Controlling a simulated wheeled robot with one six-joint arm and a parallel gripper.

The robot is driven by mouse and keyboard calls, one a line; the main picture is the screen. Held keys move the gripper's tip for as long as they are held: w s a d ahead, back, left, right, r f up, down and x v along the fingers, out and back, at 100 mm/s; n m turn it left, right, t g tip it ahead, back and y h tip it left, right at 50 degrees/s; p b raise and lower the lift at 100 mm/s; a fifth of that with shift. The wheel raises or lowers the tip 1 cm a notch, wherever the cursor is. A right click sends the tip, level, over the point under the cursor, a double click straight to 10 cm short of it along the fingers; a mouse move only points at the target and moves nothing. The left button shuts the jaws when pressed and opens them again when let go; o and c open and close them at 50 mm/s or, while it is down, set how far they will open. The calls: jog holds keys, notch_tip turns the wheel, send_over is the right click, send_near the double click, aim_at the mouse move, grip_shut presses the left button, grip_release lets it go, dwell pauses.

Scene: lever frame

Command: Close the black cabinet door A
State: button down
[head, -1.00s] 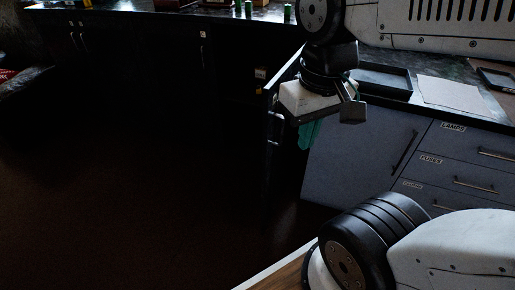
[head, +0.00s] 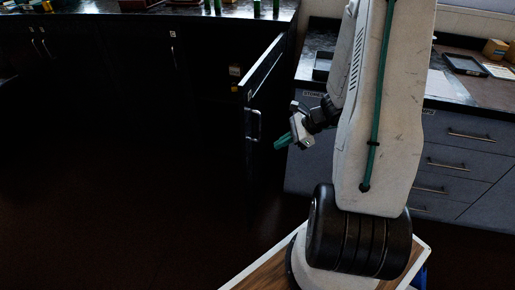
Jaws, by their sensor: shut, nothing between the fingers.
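A black cabinet door (head: 266,90) stands open at the end of the dark cabinet row, swung out toward me. I take it as door A; its small label is too small to read. My gripper (head: 281,143), with teal fingers, is to the right of the handle and a little lower in the picture. It is shut and empty. A gap shows between it and the handle in the picture; the depth between them is hard to tell.
Grey drawers (head: 460,150) with a dark worktop stand at the right, partly behind my arm. The dark cabinets (head: 110,75) at the left look closed. An open, dark cabinet space with small boxes (head: 234,71) lies left of the door. The dark floor (head: 110,200) is clear.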

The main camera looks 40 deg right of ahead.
jog(key=w+d+f+m+t+h, duration=0.1)
jog(key=w+d+f+m+h, duration=0.1)
jog(key=d+f+m, duration=0.25)
send_near(251, 152)
jog(key=shift+m+t, duration=0.25)
jog(key=shift+t, duration=0.05)
jog(key=f, duration=0.1)
jog(key=w+a+f, duration=0.1)
jog(key=f, duration=0.1)
jog(key=w+f, duration=0.1)
jog(key=shift+a+f, duration=0.25)
jog(key=shift+w+a, duration=0.3)
jog(key=shift+w, duration=0.25)
